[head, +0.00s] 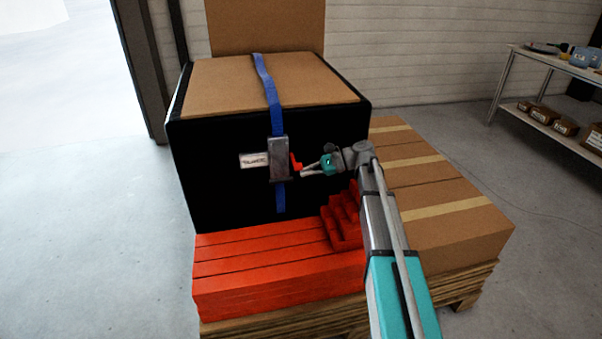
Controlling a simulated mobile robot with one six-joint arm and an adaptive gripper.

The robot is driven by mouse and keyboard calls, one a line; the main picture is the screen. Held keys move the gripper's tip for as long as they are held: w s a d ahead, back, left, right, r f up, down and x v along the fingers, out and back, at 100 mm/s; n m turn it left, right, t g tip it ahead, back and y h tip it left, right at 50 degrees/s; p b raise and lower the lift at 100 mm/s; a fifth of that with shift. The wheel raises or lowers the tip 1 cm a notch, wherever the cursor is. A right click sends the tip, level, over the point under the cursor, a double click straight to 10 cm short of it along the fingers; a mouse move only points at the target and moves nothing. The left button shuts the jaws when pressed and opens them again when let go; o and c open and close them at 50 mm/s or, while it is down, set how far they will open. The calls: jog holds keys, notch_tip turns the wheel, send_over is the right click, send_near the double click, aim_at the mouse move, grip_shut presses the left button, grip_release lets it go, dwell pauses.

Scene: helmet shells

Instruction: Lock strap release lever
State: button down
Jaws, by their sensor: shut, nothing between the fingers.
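A blue strap (265,83) runs over the top of a large black crate (215,185) and down its front. A grey metal buckle (280,159) sits on the strap at the crate's front face. A small red lever (296,161) sticks out from the buckle's right side. My gripper (305,171) is shut and empty just right of the lever, its fingers pointing left. I cannot tell whether it touches the lever. A white label (253,160) is on the left of the buckle.
Red slabs (250,280) and a stepped red piece (340,222) lie in front of the crate. Cardboard boxes (440,190) lie to the right on a wooden pallet (460,287). A shelf (515,80) stands at the far right. The floor at left is clear.

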jog(key=p+v, duration=0.3)
jog(key=v, duration=0.6)
jog(key=shift+w+r, duration=0.25)
jog(key=shift+w, duration=0.2)
jog(key=shift+s+f, duration=0.1)
jog(key=s+a+f+n+h, duration=0.4)
jog(key=s+f+n+h, duration=0.4)
jog(key=s, duration=0.5)
jog(key=s+d+f+n+h, duration=0.2)
jog(key=s+h, duration=0.1)
jog(key=s, duration=0.3)
jog(key=s+d+f+n+h, duration=0.2)
jog(key=s+d+n+h, duration=0.15)
jog(key=s, duration=0.35)
notch_tip(320, 180, up, 23)
jog(key=p, duration=2.3)
jog(key=shift+w+a+m+p, duration=0.3)
jog(key=shift+a+m+p, duration=0.05)
jog(key=shift+a+m, duration=0.1)
